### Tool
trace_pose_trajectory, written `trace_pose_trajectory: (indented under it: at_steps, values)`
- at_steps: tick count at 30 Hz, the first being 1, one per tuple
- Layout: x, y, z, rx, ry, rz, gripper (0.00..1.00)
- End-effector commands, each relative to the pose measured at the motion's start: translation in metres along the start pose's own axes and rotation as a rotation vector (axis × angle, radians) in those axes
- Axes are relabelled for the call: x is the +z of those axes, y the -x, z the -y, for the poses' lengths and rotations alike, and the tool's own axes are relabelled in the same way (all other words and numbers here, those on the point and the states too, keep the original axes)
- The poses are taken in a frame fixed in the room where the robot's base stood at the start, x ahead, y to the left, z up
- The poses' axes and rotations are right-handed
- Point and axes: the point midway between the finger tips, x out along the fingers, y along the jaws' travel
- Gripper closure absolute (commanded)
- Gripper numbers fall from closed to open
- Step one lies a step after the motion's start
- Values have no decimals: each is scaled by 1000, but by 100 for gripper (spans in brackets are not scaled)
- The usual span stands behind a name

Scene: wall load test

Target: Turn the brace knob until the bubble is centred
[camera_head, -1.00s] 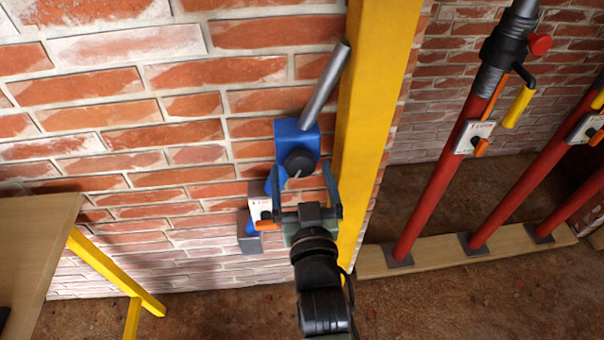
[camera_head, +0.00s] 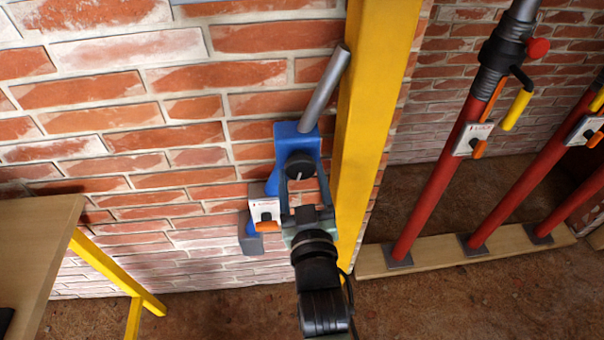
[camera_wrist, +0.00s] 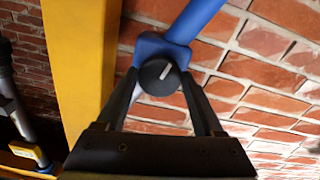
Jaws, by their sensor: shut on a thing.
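The brace knob (camera_head: 299,165) is a round black knob with a pale pointer line, on a blue bracket (camera_head: 296,137) beside the yellow post. My gripper (camera_head: 301,172) is shut on the knob, with one finger on each side. The wrist view also shows the knob (camera_wrist: 159,76) between my two fingertips, its pale line tilted up to the right. A grey tube (camera_head: 324,90) rises from the bracket. A white tag with an orange part (camera_head: 264,211) is at the bracket's lower left. I cannot make out a bubble in either view.
A yellow post (camera_head: 372,110) stands close on the right of the bracket, and a brick wall (camera_head: 150,140) is behind it. Red props (camera_head: 432,190) stand on a wooden sill at the right. A wooden table (camera_head: 45,235) is at the left.

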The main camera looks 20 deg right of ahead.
Motion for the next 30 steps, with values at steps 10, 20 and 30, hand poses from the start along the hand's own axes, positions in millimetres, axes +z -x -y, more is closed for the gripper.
trace_pose_trajectory:
  at_steps: [10, 20, 30]
  values:
    - [-3, 0, -1, -1, 266, 0, 86]
    - [-2, 0, -1, -1, 433, -1, 86]
    - [-1, 0, -2, 1, 480, -1, 86]
